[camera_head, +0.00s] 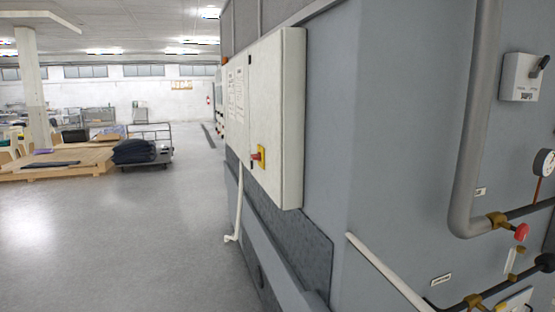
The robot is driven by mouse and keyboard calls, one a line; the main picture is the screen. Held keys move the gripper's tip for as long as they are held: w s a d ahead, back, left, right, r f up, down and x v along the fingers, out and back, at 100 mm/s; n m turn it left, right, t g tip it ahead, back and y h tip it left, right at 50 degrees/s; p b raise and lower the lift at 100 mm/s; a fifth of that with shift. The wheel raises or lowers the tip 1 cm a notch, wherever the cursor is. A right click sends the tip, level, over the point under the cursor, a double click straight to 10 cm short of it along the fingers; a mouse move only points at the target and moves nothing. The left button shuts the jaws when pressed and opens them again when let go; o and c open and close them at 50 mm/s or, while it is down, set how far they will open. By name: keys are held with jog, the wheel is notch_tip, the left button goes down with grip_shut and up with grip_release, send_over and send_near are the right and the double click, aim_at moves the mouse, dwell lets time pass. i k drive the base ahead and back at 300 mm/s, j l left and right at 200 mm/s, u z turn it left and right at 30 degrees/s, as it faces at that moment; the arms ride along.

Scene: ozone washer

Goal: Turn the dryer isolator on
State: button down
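A white wall box (517,88) with a black rotary handle (541,64) is on the grey machine face at the upper right; its handle sits tilted, and its small label is too blurred to read. A red rotary handle on a yellow plate (260,157) is on the pale electrical cabinet (284,115) at the centre. I cannot tell from labels which of the two is the dryer isolator, nor whether either is on. My gripper is not in view.
A thick grey pipe (474,130) runs down beside the white box. A gauge (543,162), a red valve knob (521,232) and thinner pipes are at the lower right. Open floor (150,235) lies left, with a wooden platform (60,166) and a loaded trolley (145,158) beyond.

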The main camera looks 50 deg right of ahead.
aim_at(254, 157)
jog(key=z, duration=1.45)
jog(key=i+j, duration=0.2)
jog(key=i, duration=0.15)
jog(key=i+j, duration=0.2)
jog(key=i, duration=0.2)
jog(key=u, duration=0.05)
